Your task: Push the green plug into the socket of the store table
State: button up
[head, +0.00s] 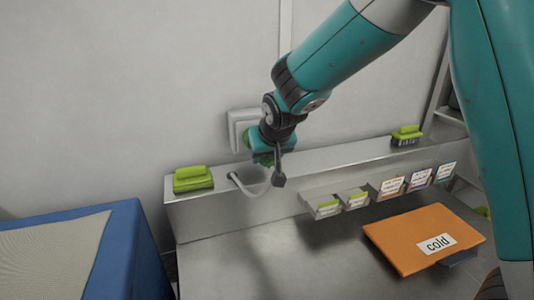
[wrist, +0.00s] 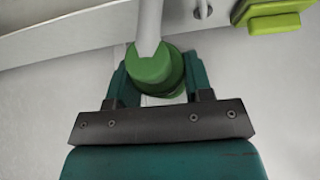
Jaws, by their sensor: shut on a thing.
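My gripper (wrist: 157,72) is shut on the green plug (wrist: 152,68), with one dark teal finger on either side of it. A grey cable (wrist: 149,18) runs from the plug. In the head view my gripper (head: 262,146) is at the wall above the ledge of the steel store table (head: 265,262), and only a little green of the plug shows below it. A pale wall box (head: 236,119), seemingly the socket, is just behind and left of my gripper. Its face is partly hidden, and I cannot tell whether the plug touches or sits in it.
Labelled holders (head: 390,187) line the ledge front. An orange "cold" folder (head: 410,234) lies on the table. A blue box (head: 122,247) stands at left. The table's front left is clear.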

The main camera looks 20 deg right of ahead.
jog(key=shift+w, duration=0.2)
jog(key=shift+w+p, duration=0.3)
jog(key=shift+w, duration=1.2)
jog(key=shift+w, duration=0.3)
jog(key=o, duration=1.5)
jog(key=shift+c, duration=0.2)
jog(key=shift+p+v, duration=1.5)
jog(key=shift+v, duration=2)
jog(key=shift+s, duration=0.1)
